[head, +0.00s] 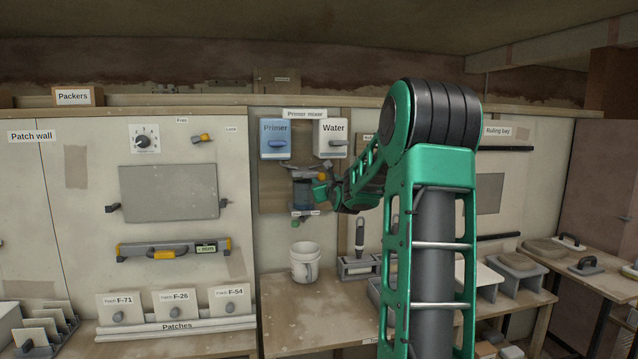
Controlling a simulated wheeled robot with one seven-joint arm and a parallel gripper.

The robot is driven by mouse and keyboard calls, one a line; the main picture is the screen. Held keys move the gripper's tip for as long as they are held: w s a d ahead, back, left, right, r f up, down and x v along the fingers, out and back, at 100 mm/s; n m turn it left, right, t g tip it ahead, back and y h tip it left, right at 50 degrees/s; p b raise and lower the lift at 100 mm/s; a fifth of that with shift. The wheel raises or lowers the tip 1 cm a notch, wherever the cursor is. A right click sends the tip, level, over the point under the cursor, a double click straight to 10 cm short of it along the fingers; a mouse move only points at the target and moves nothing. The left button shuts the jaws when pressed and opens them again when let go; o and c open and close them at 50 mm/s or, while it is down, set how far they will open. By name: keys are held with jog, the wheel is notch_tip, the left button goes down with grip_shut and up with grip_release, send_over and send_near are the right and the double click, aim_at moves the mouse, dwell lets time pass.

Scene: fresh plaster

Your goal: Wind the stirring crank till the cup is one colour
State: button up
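The primer mixer hangs on a brown board (272,196) under a "Primer mixer" sign. A blue Primer box (274,139) and a white Water box (330,139) are at its top. Below them is a dark bluish cup (302,192); its contents are too small and dim to tell whether they are one colour. A grey arm with an orange part, perhaps the stirring crank (310,173), lies across the cup's top. My gripper (322,190) is at the cup's right side, close to the crank. Its fingers are too small and overlapped to show whether they hold anything.
A white bucket (304,262) stands on the bench (310,312) below the mixer. A tool rack (357,267) is to its right. Patch panels (175,303) and a wall level (165,251) are at left. My arm hides part of the wall and bench at right.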

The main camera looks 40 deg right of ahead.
jog(key=shift+x, duration=1.3)
grip_shut()
jog(key=shift+w+a+r+n, duration=0.1)
jog(key=shift+a+r+n, duration=0.05)
jog(key=shift+n, duration=0.25)
